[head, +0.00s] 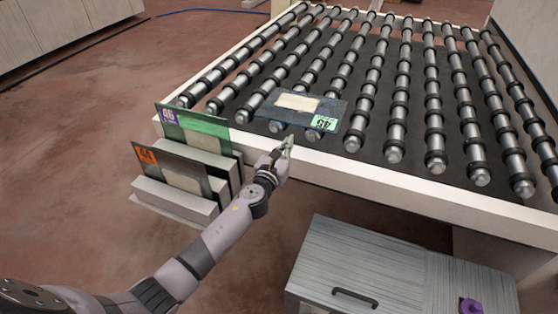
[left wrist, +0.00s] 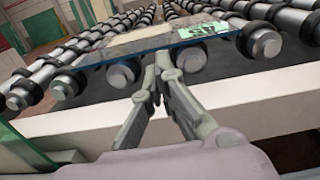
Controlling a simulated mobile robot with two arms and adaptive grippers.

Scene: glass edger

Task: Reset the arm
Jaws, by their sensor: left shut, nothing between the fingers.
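My left gripper (head: 286,146) is over the near edge of the roller table (head: 430,188), its fingers together and empty. In the left wrist view its fingertips (left wrist: 161,62) are close to the near edge of a dark glass pane (left wrist: 140,46); whether they touch it I cannot tell. That pane, in the head view (head: 286,116), lies flat on the rollers with a pale patch and a green 45 label. My right gripper is not in view.
A rack (head: 190,202) left of my arm holds an upright pane with a green strip (head: 205,124) and one with an orange label (head: 146,154). A grey cabinet (head: 385,262) stands at front right.

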